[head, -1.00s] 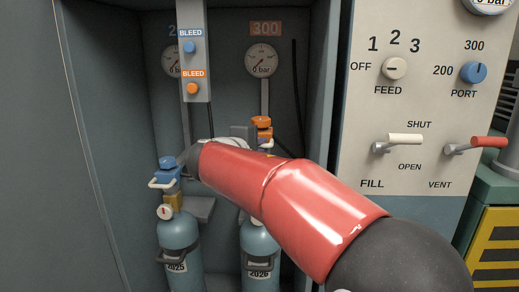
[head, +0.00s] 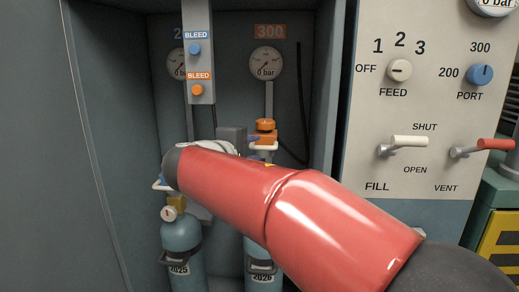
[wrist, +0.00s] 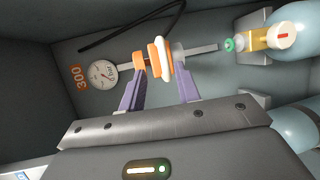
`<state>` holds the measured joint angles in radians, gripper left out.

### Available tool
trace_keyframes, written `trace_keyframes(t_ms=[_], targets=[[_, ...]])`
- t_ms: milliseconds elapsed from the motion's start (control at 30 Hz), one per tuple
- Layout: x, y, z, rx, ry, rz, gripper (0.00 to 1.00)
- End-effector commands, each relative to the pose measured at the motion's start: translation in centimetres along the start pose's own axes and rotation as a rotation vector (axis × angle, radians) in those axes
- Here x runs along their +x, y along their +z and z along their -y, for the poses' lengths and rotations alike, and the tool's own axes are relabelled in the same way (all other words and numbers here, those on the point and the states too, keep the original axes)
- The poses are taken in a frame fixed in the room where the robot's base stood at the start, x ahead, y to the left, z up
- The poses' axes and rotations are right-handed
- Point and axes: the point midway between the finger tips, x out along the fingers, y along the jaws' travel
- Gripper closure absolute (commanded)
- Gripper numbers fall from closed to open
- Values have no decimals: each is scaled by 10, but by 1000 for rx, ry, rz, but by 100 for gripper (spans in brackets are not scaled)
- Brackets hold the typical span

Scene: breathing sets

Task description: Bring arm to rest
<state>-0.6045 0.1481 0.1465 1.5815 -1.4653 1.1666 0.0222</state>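In the wrist view, my gripper (wrist: 160,88) has two purple fingers standing apart with a clear gap between them. An orange and white valve fitting (wrist: 160,57) shows in line with the gap, just past the fingers; I cannot tell whether they touch it. In the head view, my red arm reaches across the front of the cabinet and hides most of the gripper. The orange valve knob (head: 265,125) shows just above the arm, under the 300 gauge (head: 265,63).
Two blue cylinders, marked 2025 (head: 182,238) and 2026 (head: 263,256), stand in the cabinet. A bleed panel (head: 198,65) hangs at its front. The control panel (head: 425,110) with FEED and PORT knobs and FILL and VENT levers is on the right. A black hose (wrist: 130,32) runs behind.

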Motion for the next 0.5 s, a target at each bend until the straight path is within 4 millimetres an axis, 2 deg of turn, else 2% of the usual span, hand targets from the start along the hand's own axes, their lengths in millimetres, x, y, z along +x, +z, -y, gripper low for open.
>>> trace_keyframes(t_ms=[167, 500], targets=[[-14, 0, 0, 0, 0, 0, 67], [-14, 4, 1, 4, -7, 5, 67]])
